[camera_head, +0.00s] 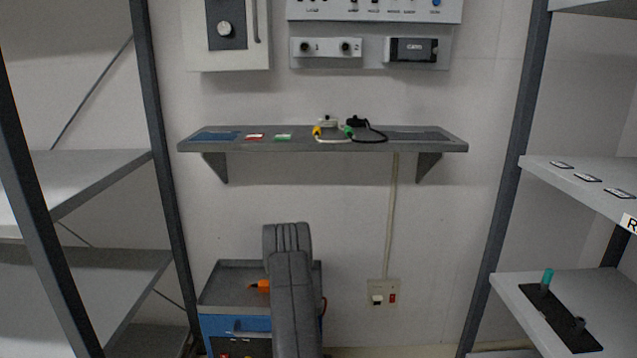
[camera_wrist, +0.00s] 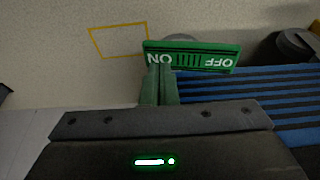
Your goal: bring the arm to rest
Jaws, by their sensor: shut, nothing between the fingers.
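My grey-sleeved arm stands in the lower middle of the head view, bent over in front of a blue cart (camera_head: 222,325). My gripper is not clearly visible there. In the wrist view, a dark gripper body with a lit green light fills the bottom. Above it the narrow green fingers of my gripper (camera_wrist: 161,72) are together, with nothing seen between them. A green plate (camera_wrist: 190,57) with ON and OFF lettering shows right at the fingertips; I cannot tell whether they touch it.
A wall shelf (camera_head: 300,146) with cables and small cards hangs above the cart. Control boxes are on the wall above it. Shelving racks stand left (camera_head: 90,180) and right (camera_head: 590,190). The wrist view shows a blue-and-black ribbed surface (camera_wrist: 270,97) and a yellow outlined rectangle (camera_wrist: 118,41).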

